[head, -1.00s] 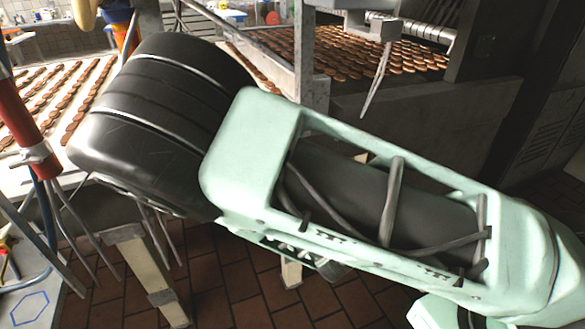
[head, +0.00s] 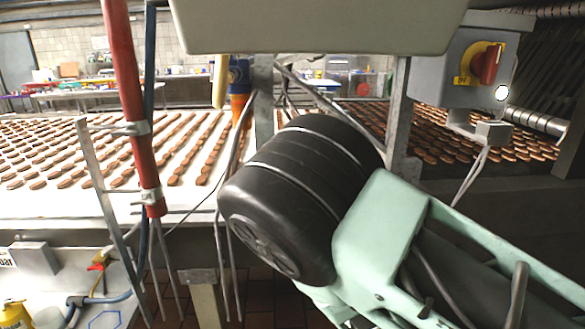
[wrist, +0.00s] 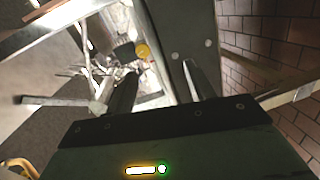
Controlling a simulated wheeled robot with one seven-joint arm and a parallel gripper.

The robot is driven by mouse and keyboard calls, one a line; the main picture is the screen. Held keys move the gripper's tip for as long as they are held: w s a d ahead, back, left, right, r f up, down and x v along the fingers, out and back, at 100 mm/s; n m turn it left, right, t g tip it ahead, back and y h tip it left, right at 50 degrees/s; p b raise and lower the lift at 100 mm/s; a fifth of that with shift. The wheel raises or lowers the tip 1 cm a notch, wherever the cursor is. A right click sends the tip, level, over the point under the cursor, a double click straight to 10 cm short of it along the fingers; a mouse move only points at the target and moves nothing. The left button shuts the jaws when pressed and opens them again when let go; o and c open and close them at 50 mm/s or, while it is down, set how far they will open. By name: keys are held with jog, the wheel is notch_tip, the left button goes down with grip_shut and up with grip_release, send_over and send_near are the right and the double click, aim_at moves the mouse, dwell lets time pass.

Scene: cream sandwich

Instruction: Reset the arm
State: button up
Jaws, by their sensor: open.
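In the wrist view, the two dark fingers of my gripper (wrist: 160,67) stand apart with nothing between them. Past the fingertips are a grey metal beam, a small round yellow thing and a bright patch. My pale green and black arm (head: 385,235) crosses the lower right of the head view, its black joint in front of the conveyor. My gripper does not show in the head view.
A white conveyor (head: 95,197) with rows of brown biscuits runs behind the arm. A red pipe (head: 125,80) and thin metal legs stand at left. A grey switch box (head: 450,75) hangs at upper right. Brick-coloured tiles show in the wrist view (wrist: 285,50).

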jog(key=s+a+m+g+y, duration=0.3)
jog(key=s+a+m+g, duration=0.5)
jog(key=s+a+g, duration=0.25)
jog(key=s+d+r+g, duration=0.2)
jog(key=s+r, duration=0.4)
jog(key=s, duration=0.1)
jog(key=s+d+r+g+h, duration=0.1)
jog(key=s+d+r+g, duration=0.1)
jog(key=s+r, duration=0.4)
jog(key=shift+s+g, duration=0.4)
jog(key=shift+g, duration=0.45)
